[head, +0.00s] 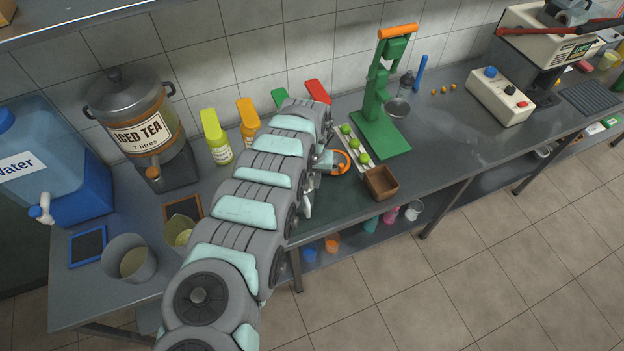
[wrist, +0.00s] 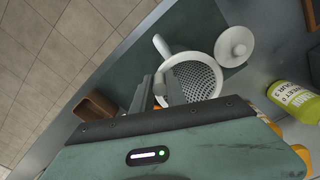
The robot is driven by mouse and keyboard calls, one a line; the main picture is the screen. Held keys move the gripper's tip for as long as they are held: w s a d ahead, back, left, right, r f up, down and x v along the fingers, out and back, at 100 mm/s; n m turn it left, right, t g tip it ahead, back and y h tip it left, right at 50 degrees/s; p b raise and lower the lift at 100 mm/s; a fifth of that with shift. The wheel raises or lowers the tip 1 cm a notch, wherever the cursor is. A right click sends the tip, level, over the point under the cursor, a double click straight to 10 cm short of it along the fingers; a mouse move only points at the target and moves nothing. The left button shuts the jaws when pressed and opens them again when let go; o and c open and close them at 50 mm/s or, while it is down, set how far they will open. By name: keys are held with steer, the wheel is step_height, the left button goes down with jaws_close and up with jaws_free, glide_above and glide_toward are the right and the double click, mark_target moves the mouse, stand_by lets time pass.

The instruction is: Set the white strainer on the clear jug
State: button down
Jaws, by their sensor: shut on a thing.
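The white strainer (wrist: 203,80) shows in the wrist view as a round perforated bowl with a loop handle (wrist: 160,45) at its upper left. My gripper (wrist: 166,82) is shut on the strainer at its near left side, and the fingers cover part of it. In the head view my arm hides the strainer's bowl. A clear vessel with yellowish contents, seemingly the jug (head: 180,231), stands on the left counter, partly behind my arm and well away from the gripper. A wide translucent grey container (head: 130,259) stands left of it.
A round white lid (wrist: 235,46) lies beside the strainer. A brown box (head: 380,182), a row of limes (head: 355,145) and a green press (head: 380,110) are to the right. Sauce bottles (head: 216,138) and an iced tea urn (head: 136,125) stand behind the arm.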

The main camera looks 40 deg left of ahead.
steer(key=c, duration=1.3)
jaws_free()
steer(key=shift+f, duration=0.1)
steer(key=shift+o, duration=0.7)
steer(key=o, duration=0.3)
steer(key=shift+s, duration=0.1)
steer(key=shift+o, duration=0.2)
steer(key=shift+r+p, duration=3.05)
steer(key=shift+r, duration=0.55)
steer(key=shift+f, duration=0.1)
